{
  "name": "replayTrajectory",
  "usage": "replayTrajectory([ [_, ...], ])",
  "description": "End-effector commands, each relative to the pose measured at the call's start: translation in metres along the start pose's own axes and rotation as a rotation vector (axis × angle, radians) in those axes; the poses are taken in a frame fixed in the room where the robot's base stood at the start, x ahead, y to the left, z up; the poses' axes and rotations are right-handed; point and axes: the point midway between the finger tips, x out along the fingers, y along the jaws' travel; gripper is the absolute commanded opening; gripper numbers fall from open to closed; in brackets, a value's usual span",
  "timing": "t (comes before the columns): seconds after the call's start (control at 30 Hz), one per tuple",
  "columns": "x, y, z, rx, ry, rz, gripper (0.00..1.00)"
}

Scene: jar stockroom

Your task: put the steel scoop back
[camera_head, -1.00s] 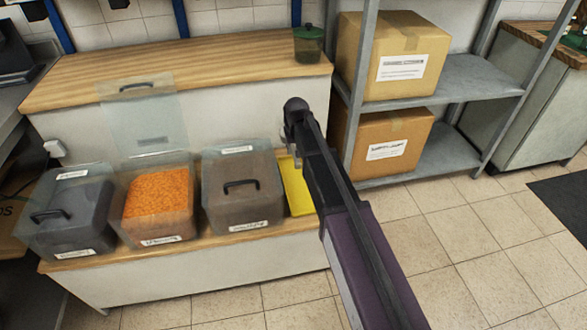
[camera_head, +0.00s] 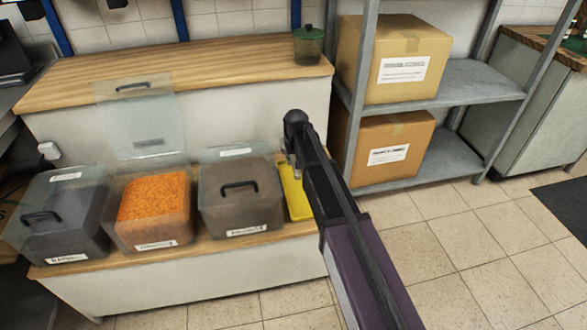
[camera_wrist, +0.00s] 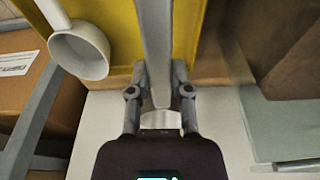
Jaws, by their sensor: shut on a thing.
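My gripper (camera_wrist: 160,74) is shut on a long grey metal bar, which looks like the handle of the steel scoop (camera_wrist: 156,35). The bar runs between the fingers and up out of the wrist view; its far end is out of frame. Below and behind it is the yellow tray (camera_wrist: 116,20); I cannot tell whether the scoop touches it. A white scoop (camera_wrist: 80,50) with a round cup is at the left of the tray. In the head view, my arm hides the held scoop and most of the yellow tray (camera_head: 296,195).
Clear bins with dark (camera_head: 65,215), orange (camera_head: 155,210) and brown (camera_head: 240,198) contents stand on the lower wooden ledge, left of the tray. The orange bin's lid (camera_head: 138,115) stands open. A metal rack (camera_head: 450,80) with cardboard boxes is at right.

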Motion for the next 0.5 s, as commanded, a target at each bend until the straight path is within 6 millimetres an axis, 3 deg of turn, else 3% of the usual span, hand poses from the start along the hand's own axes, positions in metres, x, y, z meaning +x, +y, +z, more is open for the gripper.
replayTrajectory([
  [0.5,0.035,0.000,0.006,0.000,0.000,0.000,0.00],
])
